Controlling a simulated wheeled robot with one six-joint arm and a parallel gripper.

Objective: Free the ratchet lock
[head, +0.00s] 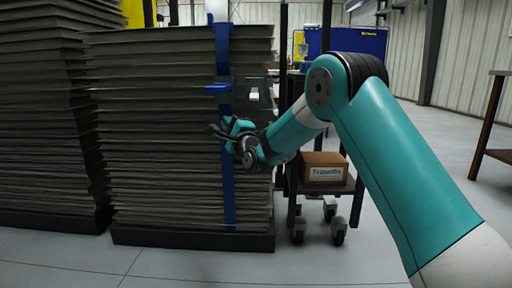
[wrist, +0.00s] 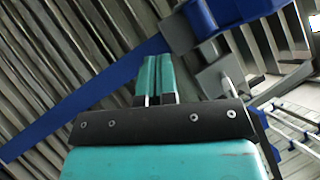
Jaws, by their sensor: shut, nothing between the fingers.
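A blue strap (head: 229,185) runs upright over the front of a stack of dark flat sheets (head: 150,130). A blue ratchet part (head: 217,89) juts out from the strap in the upper half of the stack. In the wrist view the strap (wrist: 95,100) crosses diagonally to the blue ratchet part (wrist: 225,14), with grey metal pieces (wrist: 220,77) beside it. My gripper (head: 222,130) is in front of the stack, just below the ratchet. In the wrist view its teal fingers (wrist: 155,75) are together and empty, pointing towards the ratchet; contact cannot be told.
Another tall stack of sheets (head: 45,120) stands at the left. A wheeled cart (head: 322,188) carrying a cardboard box (head: 324,168) stands right of the strapped stack, behind my arm. A table (head: 490,130) is at the far right. The floor in front is clear.

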